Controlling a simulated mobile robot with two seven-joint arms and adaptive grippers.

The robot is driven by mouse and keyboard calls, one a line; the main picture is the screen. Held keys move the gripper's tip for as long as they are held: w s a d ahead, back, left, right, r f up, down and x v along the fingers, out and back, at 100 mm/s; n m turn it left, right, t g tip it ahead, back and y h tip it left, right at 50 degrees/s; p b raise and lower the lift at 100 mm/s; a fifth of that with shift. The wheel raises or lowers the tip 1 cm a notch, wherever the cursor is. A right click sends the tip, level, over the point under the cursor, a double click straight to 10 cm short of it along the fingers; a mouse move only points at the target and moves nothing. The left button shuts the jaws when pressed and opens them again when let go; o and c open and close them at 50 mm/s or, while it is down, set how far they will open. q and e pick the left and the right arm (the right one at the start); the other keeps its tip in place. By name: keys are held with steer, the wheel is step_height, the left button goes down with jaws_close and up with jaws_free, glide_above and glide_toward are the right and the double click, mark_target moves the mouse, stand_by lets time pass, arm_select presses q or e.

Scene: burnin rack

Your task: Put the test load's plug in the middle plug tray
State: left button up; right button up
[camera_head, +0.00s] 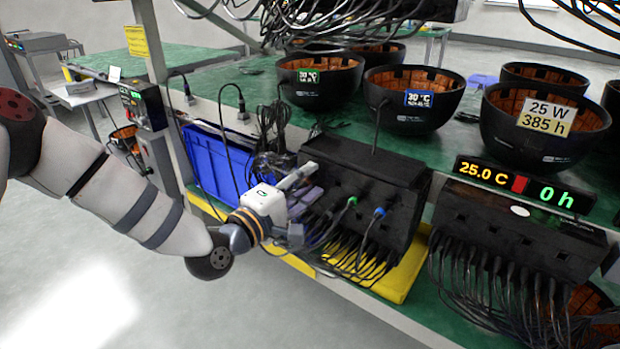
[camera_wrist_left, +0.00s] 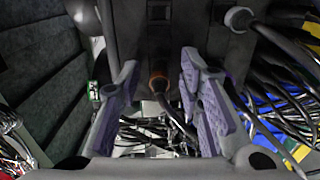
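My left gripper (camera_head: 303,192) is at the left side of the middle black box (camera_head: 368,175), which has sockets and many black cables on its front. In the left wrist view, my left gripper's two purple-padded fingers (camera_wrist_left: 160,95) stand apart. A dark plug with an orange ring (camera_wrist_left: 158,84) sits between them, with gaps on both sides, and its cable runs downward. A green-ringed plug (camera_head: 351,201) and a blue-ringed plug (camera_head: 379,213) are in the front of the box. I cannot tell which plug is the test load's. My right gripper is not in view.
A yellow tray (camera_head: 406,282) lies under the middle box. A blue bin (camera_head: 212,165) stands left of it. Another cabled black box (camera_head: 520,230) and a display (camera_head: 525,185) are at right. Black bowls (camera_head: 320,88) line the shelf behind. Cables crowd the gripper.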

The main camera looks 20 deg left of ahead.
mark_target(300, 187)
arm_select(q)
steer(key=shift+c, duration=0.3)
jaws_close()
steer(key=shift+p+v, duration=1.2)
steer(key=shift+v, duration=1.8)
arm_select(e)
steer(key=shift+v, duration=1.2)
